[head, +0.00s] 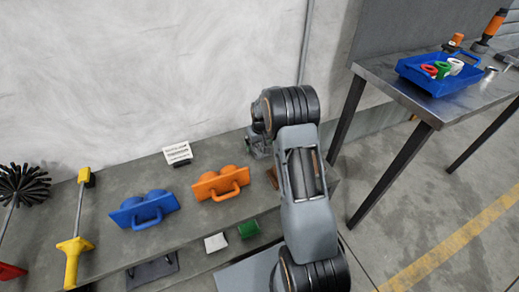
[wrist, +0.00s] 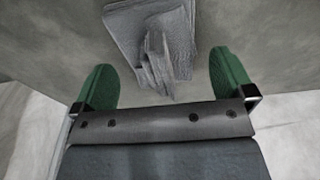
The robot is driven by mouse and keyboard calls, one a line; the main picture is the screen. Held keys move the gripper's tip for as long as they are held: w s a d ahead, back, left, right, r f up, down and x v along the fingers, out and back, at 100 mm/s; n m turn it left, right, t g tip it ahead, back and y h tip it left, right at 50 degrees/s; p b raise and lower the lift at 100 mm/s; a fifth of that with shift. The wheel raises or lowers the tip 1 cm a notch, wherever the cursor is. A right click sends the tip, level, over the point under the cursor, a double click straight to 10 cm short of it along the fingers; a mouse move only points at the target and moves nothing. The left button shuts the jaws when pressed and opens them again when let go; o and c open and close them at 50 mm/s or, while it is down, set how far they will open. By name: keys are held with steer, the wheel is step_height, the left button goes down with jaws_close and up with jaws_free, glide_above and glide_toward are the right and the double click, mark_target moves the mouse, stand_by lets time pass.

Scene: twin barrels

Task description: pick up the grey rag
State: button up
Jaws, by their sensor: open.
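The grey rag (wrist: 172,30) lies crumpled in a folded pile on the grey surface in the wrist view, near the top middle. My gripper (wrist: 163,82) is open, with one green finger on each side. The rag's near end reaches toward the gap between the fingers, and nothing is clamped between them. I cannot tell how high the fingers are above the surface. In the head view my arm covers the spot, and the rag does not clearly show there.
On the grey shelf (head: 115,233) are a blue twin-cup piece (head: 145,212), an orange one (head: 221,184) and a small white sign (head: 177,152). A yellow-handled tool (head: 76,245) leans at left. A metal table (head: 455,104) with a blue tray (head: 432,82) stands right.

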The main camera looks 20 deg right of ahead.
steer(key=shift+w+f, duration=0.1)
steer(key=shift+f, duration=0.7)
steer(key=c, duration=0.9)
steer(key=shift+r, duration=0.15)
steer(key=shift+c, duration=0.2)
steer(key=shift+r, duration=0.65)
steer(key=s+a+r+p, duration=0.4)
steer(key=s+a+r, duration=0.5)
steer(key=a+r, duration=0.1)
steer(key=shift+s+a+r, duration=0.2)
steer(key=shift+s+r, duration=0.05)
steer(key=shift+r, duration=0.5)
